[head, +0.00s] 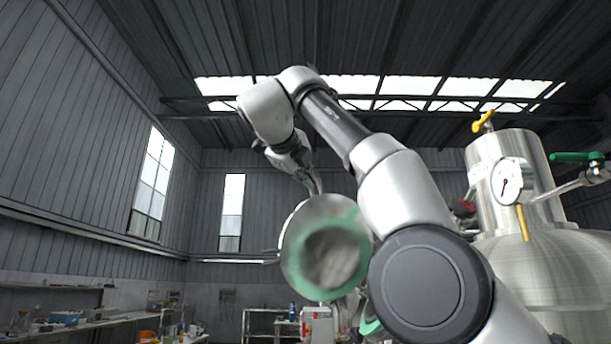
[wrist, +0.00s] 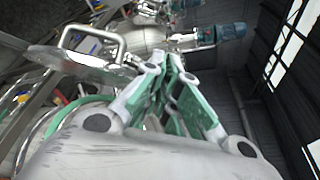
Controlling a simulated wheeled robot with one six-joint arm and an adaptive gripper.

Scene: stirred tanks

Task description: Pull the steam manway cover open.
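The manway cover (head: 299,232) is a round metal disc in the middle of the head view. Its underside with a green gasket ring faces me, so it stands swung up. In the wrist view the cover (wrist: 75,65) shows edge-on at the left, with its bright bar handle (wrist: 92,29) on it. My gripper (head: 314,185) is at the cover's upper edge in the head view, partly hidden. In the wrist view my gripper (wrist: 166,62) has its green-padded fingers close together at the tips, to the right of the handle. I see nothing clearly held between them.
A steel tank (head: 507,165) with a dial gauge (head: 507,181) and a yellow valve handle (head: 484,121) stands at the right. A green-handled valve (head: 577,157) is at the right edge. Benches (head: 95,327) line the left wall. Open air lies left of the cover.

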